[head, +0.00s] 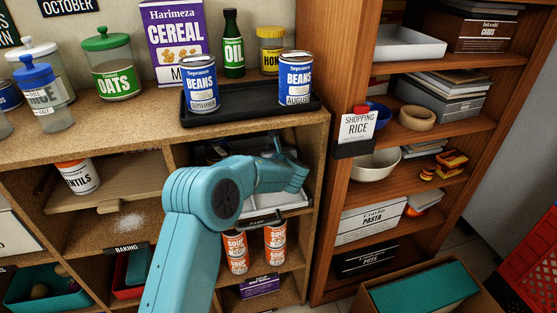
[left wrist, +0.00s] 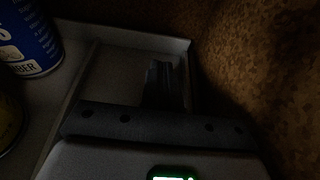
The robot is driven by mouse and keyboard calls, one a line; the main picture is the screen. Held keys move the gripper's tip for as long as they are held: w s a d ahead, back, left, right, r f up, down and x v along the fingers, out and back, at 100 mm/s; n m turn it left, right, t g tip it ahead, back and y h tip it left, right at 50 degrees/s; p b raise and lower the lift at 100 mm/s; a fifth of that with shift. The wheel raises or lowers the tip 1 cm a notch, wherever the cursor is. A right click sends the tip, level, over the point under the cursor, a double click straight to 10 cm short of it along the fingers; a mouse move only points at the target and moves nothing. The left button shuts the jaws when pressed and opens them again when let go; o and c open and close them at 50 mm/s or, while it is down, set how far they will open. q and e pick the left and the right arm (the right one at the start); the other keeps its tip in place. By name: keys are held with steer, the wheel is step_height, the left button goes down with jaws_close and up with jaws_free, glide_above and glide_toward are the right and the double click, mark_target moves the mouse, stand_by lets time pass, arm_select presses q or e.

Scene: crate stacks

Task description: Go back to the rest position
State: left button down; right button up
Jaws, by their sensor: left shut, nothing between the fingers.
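My left arm reaches into the upper right cubby of the wooden shelf in the head view. Its gripper (head: 275,148) is small and partly hidden there. In the left wrist view the gripper fingers (left wrist: 165,82) are together and empty, over an empty compartment of a light grey tray (left wrist: 180,42). The tray also shows in the head view (head: 262,200), partly behind my arm. A blue can (left wrist: 30,38) with a label ending in "BER" stands left of the fingers, apart from them. My right gripper is in neither view.
The speckled cubby wall (left wrist: 260,70) is close on the right of the gripper. Above, two blue beans cans, September (head: 202,84) and August (head: 295,78), stand on a black tray (head: 250,100). Soup cans (head: 275,240) stand below. An open cardboard box (head: 420,300) is at lower right.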

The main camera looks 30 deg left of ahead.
arm_select(q)
steer(key=p+v, duration=0.1)
steer(key=v, duration=0.6)
steer(key=shift+d+r, duration=0.2)
steer(key=shift+s+d, duration=0.15)
steer(key=shift+d, duration=0.05)
steer(key=shift+s+d, duration=0.1)
steer(key=shift+d, duration=0.05)
